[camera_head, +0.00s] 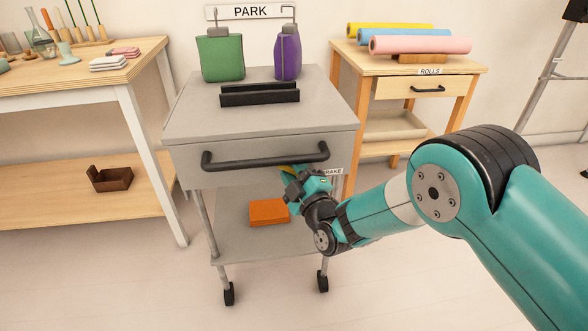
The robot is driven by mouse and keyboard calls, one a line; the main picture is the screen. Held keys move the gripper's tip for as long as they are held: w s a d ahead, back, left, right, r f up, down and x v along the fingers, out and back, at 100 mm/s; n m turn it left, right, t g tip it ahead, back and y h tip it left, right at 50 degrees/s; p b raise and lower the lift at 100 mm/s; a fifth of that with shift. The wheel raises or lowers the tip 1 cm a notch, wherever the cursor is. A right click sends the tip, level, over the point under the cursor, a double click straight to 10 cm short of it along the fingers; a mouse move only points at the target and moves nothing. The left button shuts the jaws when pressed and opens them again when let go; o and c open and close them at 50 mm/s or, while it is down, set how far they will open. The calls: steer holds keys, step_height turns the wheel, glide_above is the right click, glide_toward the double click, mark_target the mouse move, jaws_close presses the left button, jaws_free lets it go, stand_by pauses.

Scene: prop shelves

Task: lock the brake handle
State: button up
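A grey wheeled cart (178,124) stands in the middle under the PARK sign. A label ending in "RAKE" (334,171) sits at the right of its front, partly covered by my gripper. A small yellow piece (286,168) shows just below the dark drawer handle (265,158), beside the label; it may be the brake handle, but most of it is hidden. My gripper (290,182) is at the cart's front right, right at the yellow piece. Its fingers are small and partly hidden, so I cannot tell whether they hold it.
A green container (220,58) and a purple container (288,57) stand at the back of the cart top, behind a black rack (260,94). An orange block (269,212) lies on the lower shelf. Wooden tables stand left (70,78) and right (440,68).

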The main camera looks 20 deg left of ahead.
jaws_close()
steer(key=shift+f+b, duration=0.15)
steer(key=shift+b, duration=0.35)
steer(key=n+b, duration=0.1)
steer(key=b, duration=0.1)
steer(key=f+n+g+b, duration=0.1)
steer(key=b, duration=0.2)
steer(key=shift+a+n, duration=0.2)
steer(key=shift+n, duration=0.2)
steer(key=shift+d+f+n+g+h+b, duration=0.1)
steer(key=shift+f+n+g+h+b, duration=0.25)
steer(key=shift+f+n+h+b, duration=0.9)
steer(key=shift+d+r+n+g+h+b, duration=0.1)
steer(key=shift+r+n+g+b, duration=0.35)
steer(key=shift+n, duration=1.65)
steer(key=shift+f+n+g+h+b, duration=0.2)
steer(key=shift+f+n+h+b, duration=0.45)
steer(key=shift+n+b, duration=0.75)
steer(key=shift+n+p, duration=0.3)
steer(key=shift+n, duration=0.05)
jaws_free()
